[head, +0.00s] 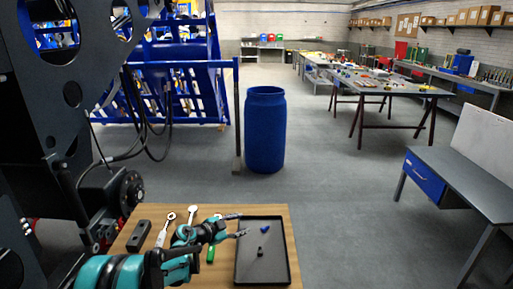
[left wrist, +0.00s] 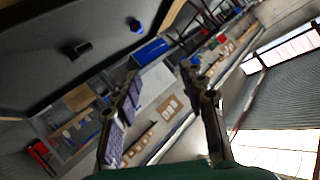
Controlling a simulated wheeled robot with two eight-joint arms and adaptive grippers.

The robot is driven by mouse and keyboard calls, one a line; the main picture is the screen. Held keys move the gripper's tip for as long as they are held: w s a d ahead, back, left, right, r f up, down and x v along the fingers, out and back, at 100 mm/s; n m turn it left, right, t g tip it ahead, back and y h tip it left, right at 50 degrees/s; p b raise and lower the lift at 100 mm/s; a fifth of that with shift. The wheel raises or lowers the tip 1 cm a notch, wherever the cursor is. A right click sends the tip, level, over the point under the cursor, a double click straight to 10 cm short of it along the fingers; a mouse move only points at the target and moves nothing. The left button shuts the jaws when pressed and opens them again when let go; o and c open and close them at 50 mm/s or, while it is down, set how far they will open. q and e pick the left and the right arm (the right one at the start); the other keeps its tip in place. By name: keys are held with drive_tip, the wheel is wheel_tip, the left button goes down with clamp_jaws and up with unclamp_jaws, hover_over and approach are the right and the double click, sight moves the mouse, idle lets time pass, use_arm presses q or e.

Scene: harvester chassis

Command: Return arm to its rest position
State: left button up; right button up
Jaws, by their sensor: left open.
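My left arm, teal and black, reaches in from the bottom left in the head view. Its gripper (head: 241,225) is over the left edge of a black tray (head: 284,272), with fingers apart and pointing right. In the left wrist view the gripper (left wrist: 160,78) is open, with nothing between its fingers. A small blue part (head: 264,227) and a small black part (head: 260,251) lie apart in the tray. Both show in the left wrist view, the blue part (left wrist: 136,26) and the black part (left wrist: 78,50). My right gripper is not in view.
On the wooden table (head: 142,212), left of the tray, lie wrenches (head: 166,229), a black block (head: 138,236) and a green-handled tool (head: 211,254). The dark harvester chassis (head: 40,120) rises close on the left. A blue barrel (head: 265,130) stands behind the table.

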use_arm(q)
drive_tip(key=s+a+r+n+t+y, duration=0.1)
drive_tip(key=a+r+n+t, duration=0.15)
drive_tip(key=r, duration=0.65)
drive_tip(key=s+a+r+n+t+y, duration=0.15)
drive_tip(key=r+t, duration=0.25)
drive_tip(key=r, duration=0.5)
drive_tip(key=s+a+r+n+t+y, duration=0.1)
drive_tip(key=s+a+r+n+y, duration=0.55)
drive_tip(key=s+a+y, duration=0.2)
drive_tip(key=s+a+f+n+g+y, duration=0.25)
drive_tip(key=s+a+f+n, duration=0.2)
drive_tip(key=s, duration=0.35)
drive_tip(key=s+d+f+g+h, duration=0.2)
drive_tip(key=s+d+f+g, duration=0.1)
drive_tip(key=s+f, duration=0.5)
drive_tip(key=s+d+f+g+h, duration=0.2)
drive_tip(key=s+d+f+g, duration=0.2)
drive_tip(key=s+f, duration=0.4)
drive_tip(key=s+g, duration=0.1)
drive_tip(key=s, duration=0.3)
drive_tip(key=shift+s+d+f, duration=0.15)
drive_tip(key=shift+s, duration=0.15)
